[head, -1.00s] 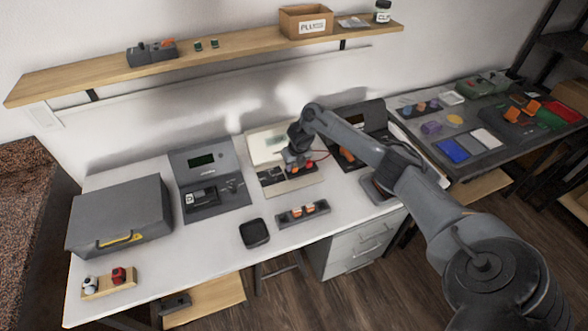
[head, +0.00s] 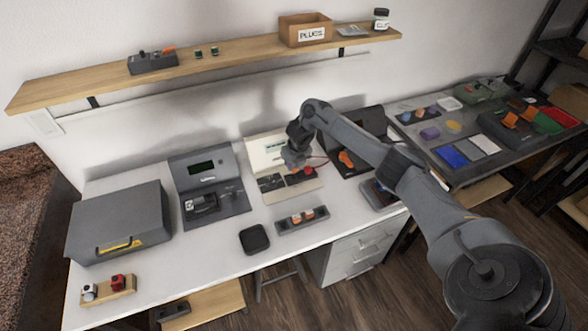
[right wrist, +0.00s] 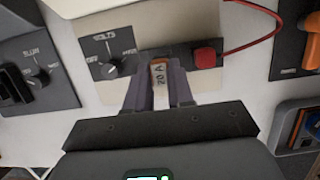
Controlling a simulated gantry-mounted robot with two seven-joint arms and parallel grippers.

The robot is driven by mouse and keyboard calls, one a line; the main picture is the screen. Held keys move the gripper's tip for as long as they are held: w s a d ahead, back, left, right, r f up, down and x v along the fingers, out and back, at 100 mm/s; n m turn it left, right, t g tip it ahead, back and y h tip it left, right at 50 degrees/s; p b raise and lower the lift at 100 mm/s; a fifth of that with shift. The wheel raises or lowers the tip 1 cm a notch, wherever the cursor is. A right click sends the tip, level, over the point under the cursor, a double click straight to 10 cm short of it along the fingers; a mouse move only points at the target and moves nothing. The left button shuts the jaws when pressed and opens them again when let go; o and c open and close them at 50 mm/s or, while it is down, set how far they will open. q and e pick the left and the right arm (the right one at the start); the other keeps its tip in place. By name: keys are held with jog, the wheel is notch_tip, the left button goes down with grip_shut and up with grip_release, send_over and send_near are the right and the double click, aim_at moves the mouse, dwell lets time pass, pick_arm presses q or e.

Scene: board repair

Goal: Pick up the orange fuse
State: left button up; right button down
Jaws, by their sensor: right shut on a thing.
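My right gripper (head: 291,158) is over the white-backed panel with a VOLTS dial (head: 269,183) in the middle of the bench. In the right wrist view, the right gripper (right wrist: 160,92) is shut on a small fuse (right wrist: 159,74). The fuse has a pale label reading "20 A" and an orange end. The gripper hides much of it. From the head, the held fuse cannot be made out. My left gripper is not in view.
A red knob (right wrist: 206,57) with a red wire is close to the right of the held fuse. A grey meter unit (head: 209,165) stands left.

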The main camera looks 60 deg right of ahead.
jog(key=s+d+r, duration=0.1)
jog(key=s+r, duration=0.6)
jog(key=s, duration=0.4)
jog(key=shift+s+d+r, duration=0.15)
jog(key=shift+s+r, duration=0.05)
jog(key=shift+s, duration=0.1)
